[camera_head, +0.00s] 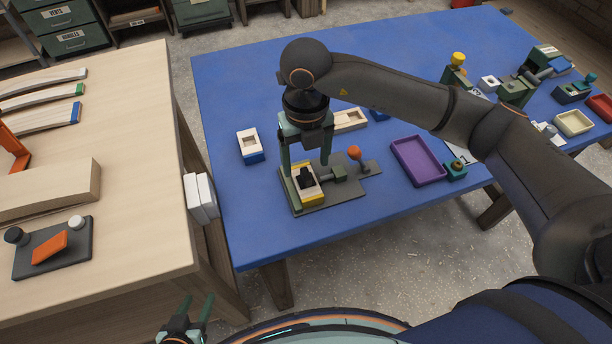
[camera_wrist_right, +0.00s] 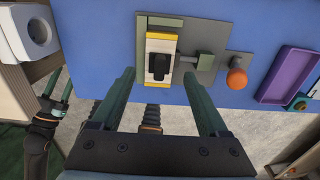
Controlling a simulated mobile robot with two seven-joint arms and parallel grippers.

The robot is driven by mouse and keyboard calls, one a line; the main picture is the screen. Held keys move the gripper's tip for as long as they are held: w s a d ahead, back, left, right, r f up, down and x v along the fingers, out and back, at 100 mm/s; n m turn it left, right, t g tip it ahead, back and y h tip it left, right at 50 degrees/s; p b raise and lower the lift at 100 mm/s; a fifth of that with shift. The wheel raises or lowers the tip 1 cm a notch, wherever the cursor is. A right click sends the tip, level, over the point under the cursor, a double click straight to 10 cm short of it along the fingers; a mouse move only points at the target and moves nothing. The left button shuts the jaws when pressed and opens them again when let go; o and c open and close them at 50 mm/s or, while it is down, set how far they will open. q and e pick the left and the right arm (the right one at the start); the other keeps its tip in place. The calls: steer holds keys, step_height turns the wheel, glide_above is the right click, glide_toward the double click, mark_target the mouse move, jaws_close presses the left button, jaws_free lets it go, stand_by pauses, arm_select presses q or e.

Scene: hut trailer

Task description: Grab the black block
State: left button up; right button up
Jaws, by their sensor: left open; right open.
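The black block (camera_head: 306,178) sits in the recess of a yellow-and-wood holder (camera_head: 308,197) on a grey fixture plate (camera_head: 345,191) on the blue table. It also shows in the right wrist view (camera_wrist_right: 159,66). My right gripper (camera_head: 306,164) is open and points down over the holder. In its wrist view, the right gripper's fingertips (camera_wrist_right: 158,76) are spread wide on either side of the block, with nothing between them. I cannot tell their exact height above it. My left gripper (camera_head: 197,308) is open and empty at the bottom of the head view, away from the block.
A clamp with an orange knob (camera_head: 354,152) stands right of the holder. A white-and-blue block (camera_head: 250,145), a wooden block (camera_head: 350,120) and a purple tray (camera_head: 418,160) are nearby on the blue table (camera_head: 235,90). A wooden workbench (camera_head: 140,160) stands left.

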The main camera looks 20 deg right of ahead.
mark_target(305, 172)
step_height(305, 172, down, 4)
steer(key=shift+w+f, duration=0.1)
jaws_close()
stand_by(0.7)
